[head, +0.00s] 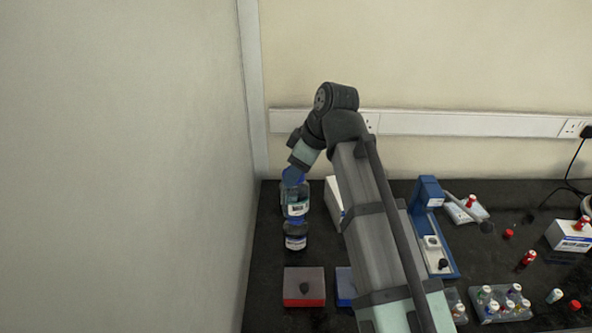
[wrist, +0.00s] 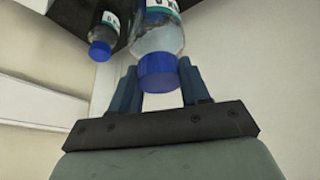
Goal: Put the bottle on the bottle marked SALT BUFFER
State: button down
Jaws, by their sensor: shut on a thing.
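My gripper (head: 293,174) is at the back left of the bench, pointing down. It is shut on a clear bottle (head: 297,207) with a white label, gripped near its blue cap. In the wrist view the fingers (wrist: 157,88) stand either side of that cap (wrist: 158,72). A second bottle (head: 296,242) with a white label appears just below the held one in the head view; I cannot tell whether they touch. A blue-capped bottle (wrist: 103,38) stands beside the held one in the wrist view. No label is readable; the held bottle's base is not clear.
A wall closes off the left side. A blue stand (head: 430,192), vial racks (head: 500,304) and loose red-capped vials lie right of my arm. My arm hides part of a white box (head: 334,197).

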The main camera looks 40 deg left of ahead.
jog(key=shift+f, duration=0.1)
jog(key=c, duration=0.5)
grip_release()
jog(key=shift+c, duration=0.2)
jog(key=v, duration=1.2)
jog(key=shift+o, duration=0.2)
